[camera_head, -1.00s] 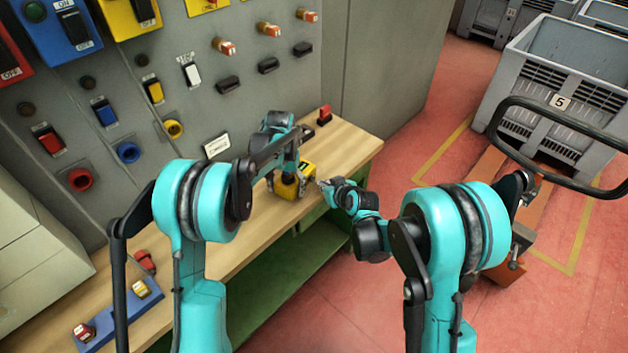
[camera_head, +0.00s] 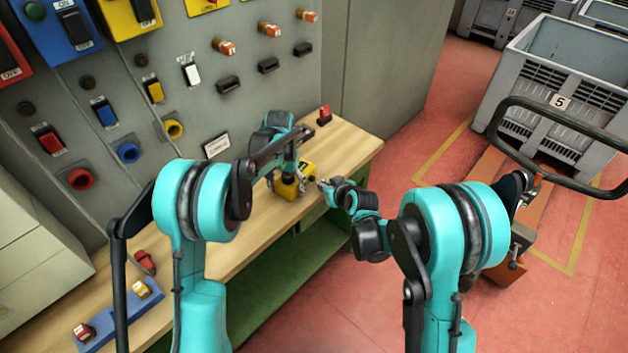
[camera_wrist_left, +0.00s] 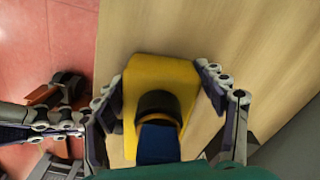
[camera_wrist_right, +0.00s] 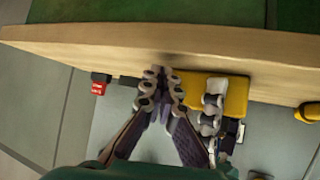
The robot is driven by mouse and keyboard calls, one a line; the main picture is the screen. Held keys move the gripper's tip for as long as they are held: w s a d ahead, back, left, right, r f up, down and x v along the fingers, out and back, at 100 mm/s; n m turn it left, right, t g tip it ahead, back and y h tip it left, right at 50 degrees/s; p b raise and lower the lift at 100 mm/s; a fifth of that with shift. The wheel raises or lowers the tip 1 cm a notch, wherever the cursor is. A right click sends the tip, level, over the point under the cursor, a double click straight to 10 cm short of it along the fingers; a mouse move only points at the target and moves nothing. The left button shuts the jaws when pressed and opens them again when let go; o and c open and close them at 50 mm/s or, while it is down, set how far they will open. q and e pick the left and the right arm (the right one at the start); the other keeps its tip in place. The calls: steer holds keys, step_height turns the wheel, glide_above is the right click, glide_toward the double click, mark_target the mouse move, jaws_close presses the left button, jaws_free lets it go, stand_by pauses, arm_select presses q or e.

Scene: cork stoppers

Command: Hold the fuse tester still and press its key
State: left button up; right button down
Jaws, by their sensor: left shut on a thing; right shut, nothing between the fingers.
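The fuse tester, a yellow box (camera_head: 287,190), stands on the wooden bench near its front edge. In the left wrist view the yellow tester (camera_wrist_left: 150,72) has a dark round part and a blue part on it. My left gripper (camera_wrist_left: 160,85) is shut on the tester, with a finger at each side. My right gripper (camera_head: 322,184) is shut and empty, just right of the tester and apart from it. In the right wrist view its closed fingertips (camera_wrist_right: 160,75) are beside the yellow tester (camera_wrist_right: 236,95), with a left finger partly in front. I cannot make out the key.
The bench (camera_head: 345,150) is clear right of the tester. A red block (camera_head: 324,115) stands at its back. A wall panel with switches rises behind. A blue strip (camera_head: 118,318) with small parts lies front left. A grey crate (camera_head: 560,85) stands on the floor at right.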

steer(key=shift+w+a, duration=0.2)
steer(key=shift+a, duration=0.15)
arm_select(q)
steer(key=shift+c, duration=0.2)
arm_select(e)
steer(key=shift+w+a, duration=0.35)
steer(key=shift+a, duration=0.25)
stand_by(1.0)
steer(key=shift+s+d, duration=0.3)
steer(key=shift+d, duration=0.2)
steer(key=shift+s+d, duration=0.25)
steer(key=shift+d, duration=0.25)
arm_select(q)
steer(key=shift+f, duration=0.1)
arm_select(e)
steer(key=d, duration=0.1)
steer(key=s+d, duration=0.1)
steer(key=d, duration=0.1)
steer(key=s+d, duration=0.1)
steer(key=shift+s+d, duration=0.2)
steer(key=shift+s, duration=0.05)
stand_by(0.4)
